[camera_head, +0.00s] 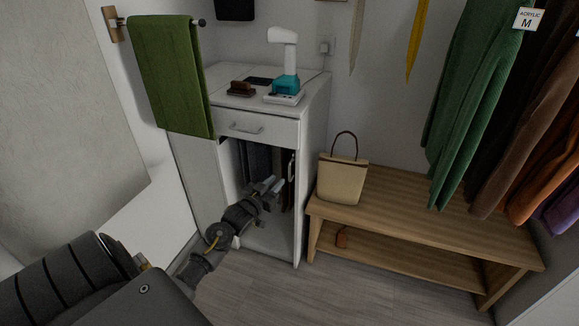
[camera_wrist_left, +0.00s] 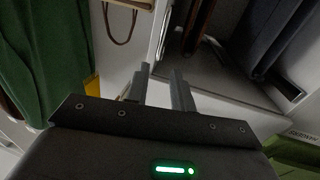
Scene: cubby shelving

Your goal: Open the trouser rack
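The trouser rack stands in the open lower part of a white cabinet (camera_head: 312,135), under a drawer. Dark trousers (camera_head: 256,160) hang inside it; they also show at the upper right of the left wrist view (camera_wrist_left: 268,35). A pale upright piece with a handle-like shape (camera_head: 291,166) is at the right side of the opening. My left gripper (camera_head: 271,186) is at the cabinet opening, low and just left of that piece. In the left wrist view its two fingers (camera_wrist_left: 161,86) stand apart with nothing between them. I cannot tell whether they touch the rack. My right gripper is not in view.
The closed drawer (camera_head: 258,128) has a bar handle. A green towel (camera_head: 172,75) hangs at the left. A wooden bench (camera_head: 420,205) with a beige handbag (camera_head: 342,180) stands close on the right, with hanging clothes above. The floor (camera_head: 345,295) in front is clear.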

